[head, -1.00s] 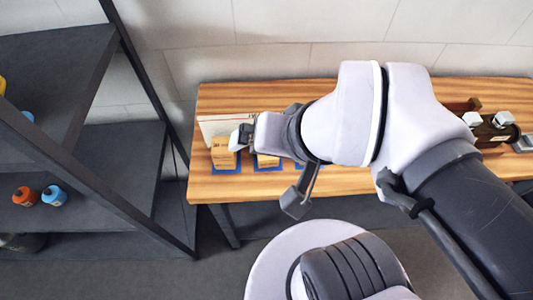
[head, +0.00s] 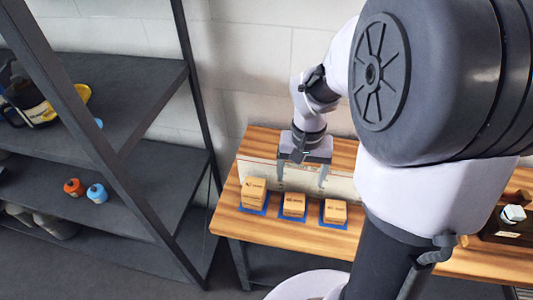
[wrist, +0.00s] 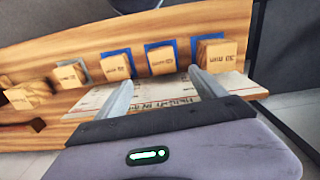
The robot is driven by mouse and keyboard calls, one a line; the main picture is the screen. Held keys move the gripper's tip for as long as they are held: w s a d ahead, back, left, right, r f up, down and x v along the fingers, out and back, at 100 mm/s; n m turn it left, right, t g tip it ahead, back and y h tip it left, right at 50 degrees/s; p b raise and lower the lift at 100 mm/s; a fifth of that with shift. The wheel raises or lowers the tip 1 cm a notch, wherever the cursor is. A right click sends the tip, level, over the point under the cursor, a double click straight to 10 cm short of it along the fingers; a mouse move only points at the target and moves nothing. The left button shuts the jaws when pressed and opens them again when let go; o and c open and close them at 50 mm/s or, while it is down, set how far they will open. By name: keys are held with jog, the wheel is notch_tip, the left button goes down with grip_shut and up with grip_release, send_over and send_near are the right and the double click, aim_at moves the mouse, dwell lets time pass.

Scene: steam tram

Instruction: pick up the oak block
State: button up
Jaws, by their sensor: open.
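Several small wooden blocks stand on blue squares on the bench. The head view shows a left block (head: 254,191), a middle block (head: 294,205) and a right block (head: 335,212). The wrist view shows a row of them, including one beyond and between the fingers (wrist: 161,60) and one beyond the right finger (wrist: 215,53). Each has a small printed label I cannot read, so I cannot tell which is the oak block. My gripper (head: 301,174) is open and empty, pointing down behind the middle block; its fingers also show in the wrist view (wrist: 160,77).
A white printed board (head: 342,186) stands behind the blocks, close to my fingers. The wooden bench (head: 260,228) carries a dark fixture (head: 505,228) at right. A dark shelf rack (head: 150,180) with small bottles and a lantern-like item stands close at left.

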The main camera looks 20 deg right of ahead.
aim_at(295, 200)
notch_tip(295, 200, down, 9)
jog(key=b, duration=0.3)
jog(key=shift+f, duration=0.1)
jog(key=f+b, duration=0.2)
jog(key=f, duration=0.1)
jog(key=f+b, duration=0.1)
jog(key=f, duration=0.1)
jog(key=shift+w, duration=0.4)
jog(key=shift+r, duration=0.2)
jog(key=shift+c, duration=0.4)
jog(key=c, duration=1.5)
